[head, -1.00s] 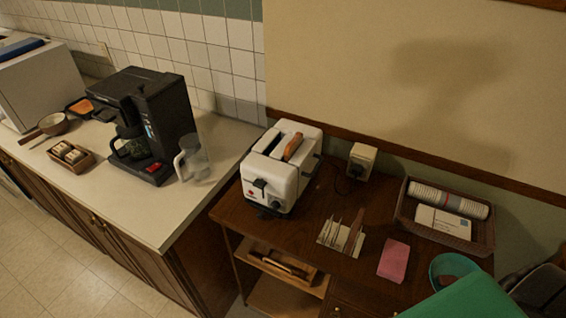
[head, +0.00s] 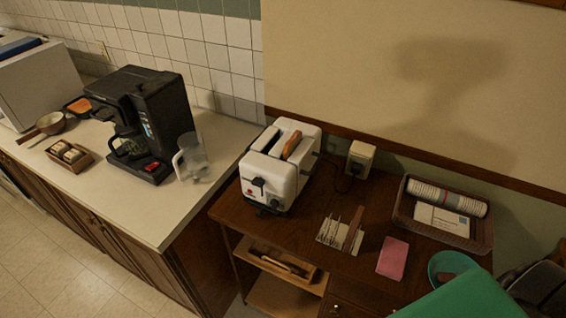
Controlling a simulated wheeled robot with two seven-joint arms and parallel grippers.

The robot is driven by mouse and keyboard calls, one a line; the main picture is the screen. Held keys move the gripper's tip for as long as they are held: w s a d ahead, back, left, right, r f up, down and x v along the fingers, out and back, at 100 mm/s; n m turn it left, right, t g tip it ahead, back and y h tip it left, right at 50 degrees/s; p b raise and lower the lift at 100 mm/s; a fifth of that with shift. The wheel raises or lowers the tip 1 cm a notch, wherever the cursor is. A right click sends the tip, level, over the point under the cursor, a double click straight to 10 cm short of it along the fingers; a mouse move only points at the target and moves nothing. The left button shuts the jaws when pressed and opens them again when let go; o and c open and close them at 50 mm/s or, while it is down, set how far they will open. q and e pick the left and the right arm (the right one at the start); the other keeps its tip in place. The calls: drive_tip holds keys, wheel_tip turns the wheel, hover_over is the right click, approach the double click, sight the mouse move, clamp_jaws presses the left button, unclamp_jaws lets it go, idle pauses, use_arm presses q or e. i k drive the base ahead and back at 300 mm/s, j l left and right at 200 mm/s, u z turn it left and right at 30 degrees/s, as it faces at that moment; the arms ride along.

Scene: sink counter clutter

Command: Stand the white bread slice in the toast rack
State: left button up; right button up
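The toast rack (head: 327,233) stands on the brown wooden table in the head view, in front of the toaster. It has thin upright dividers, and a brown slice (head: 353,229) stands upright at its right end. The white toaster (head: 270,186) stands behind and to the left of the rack. A browned slice (head: 292,146) sticks up from its right slot. The left slot looks dark, and I cannot see into it. I cannot make out a white bread slice. Neither of my grippers is in view.
Right of the rack lie a pink sponge-like block (head: 392,258), a wicker basket (head: 403,211) and a teal bowl (head: 436,262) with something brown inside. A coffee maker (head: 175,110) and glass jug (head: 190,160) stand on the left counter.

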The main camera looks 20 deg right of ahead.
sight(342, 232)
drive_tip(key=z, duration=1.25)
